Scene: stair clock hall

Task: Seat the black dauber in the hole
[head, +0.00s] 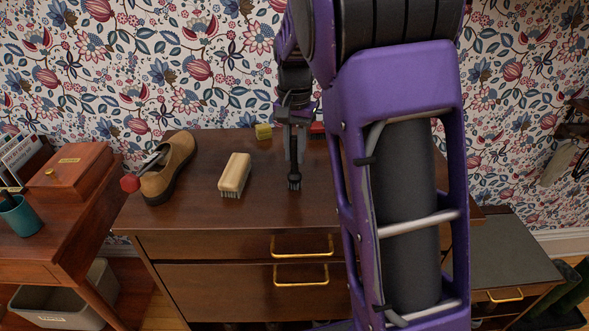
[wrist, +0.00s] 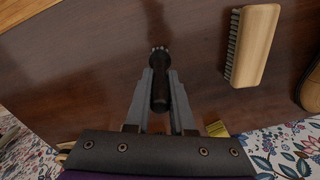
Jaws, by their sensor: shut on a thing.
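My gripper (head: 294,160) is shut on the black dauber (head: 294,181) above the brown dresser top (head: 240,212). The dauber points down, with its bristle end lowest. In the wrist view, the dauber (wrist: 159,92) sits between the two grey fingers of my gripper (wrist: 160,82), its pale-tipped bristles pointing away from the camera. I cannot make out a hole in either view. A red thing (head: 317,128) at the back of the dresser is mostly hidden behind my arm, so I cannot tell its shape.
A wooden brush (head: 235,173) and a tan shoe (head: 172,168) with a red-knobbed insert stand left of my gripper. A yellow block (head: 263,131) is near the wall. A side desk (head: 75,215) holds a wooden box (head: 72,170). My arm hides the dresser's right part.

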